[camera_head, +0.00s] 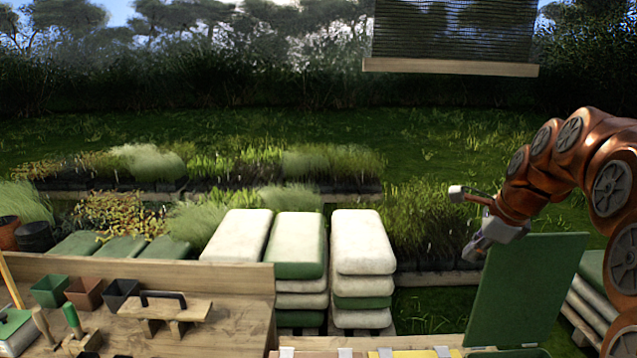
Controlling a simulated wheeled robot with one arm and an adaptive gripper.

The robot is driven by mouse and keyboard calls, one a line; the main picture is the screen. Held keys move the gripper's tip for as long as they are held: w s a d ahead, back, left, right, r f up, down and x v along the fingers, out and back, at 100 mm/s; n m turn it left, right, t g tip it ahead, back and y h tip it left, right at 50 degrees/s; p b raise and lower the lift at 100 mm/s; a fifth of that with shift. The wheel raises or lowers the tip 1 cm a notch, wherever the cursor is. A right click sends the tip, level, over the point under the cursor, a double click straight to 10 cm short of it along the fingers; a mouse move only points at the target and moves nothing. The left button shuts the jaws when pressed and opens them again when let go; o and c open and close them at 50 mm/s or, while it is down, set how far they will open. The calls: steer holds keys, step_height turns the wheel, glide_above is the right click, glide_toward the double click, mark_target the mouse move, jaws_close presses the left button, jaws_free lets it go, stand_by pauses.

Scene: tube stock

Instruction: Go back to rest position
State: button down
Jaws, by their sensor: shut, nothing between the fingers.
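My gripper (473,252) is at the right of the view, at the end of my copper-coloured arm, which reaches in from the right edge. Its grey fingers point down and to the left. They are shut with nothing held. The gripper hangs in the air, in the picture just left of the top corner of an upright green panel (525,290). I cannot tell how far apart the two are in depth.
A wooden bench (240,305) with small pots, hand tools and a wooden float (165,308) fills the lower left. Stacked white and green sacks (360,245) stand mid-view. A slatted screen (450,67) hangs at the top. Grass lies open behind.

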steer(key=s+a+f+n+g, duration=0.2)
steer(key=s+a+f+n, duration=0.3)
steer(key=s, duration=0.4)
steer(key=s+a+f+n+g, duration=0.2)
steer(key=s+a+f+n, duration=0.2)
steer(key=s+a+n, duration=0.4)
steer(key=s+f+n+g, duration=0.1)
steer(key=s+f+n, duration=0.1)
steer(key=s, duration=0.4)
steer(key=s+f+n+h, duration=0.1)
steer(key=s+f+n, duration=0.2)
steer(key=s, duration=0.4)
steer(key=s+f+n+g+h+b, duration=0.1)
steer(key=s+f+n, duration=0.2)
steer(key=s, duration=0.4)
steer(key=shift+n+g, duration=0.3)
steer(key=shift+n, duration=0.4)
steer(key=shift+s, duration=0.15)
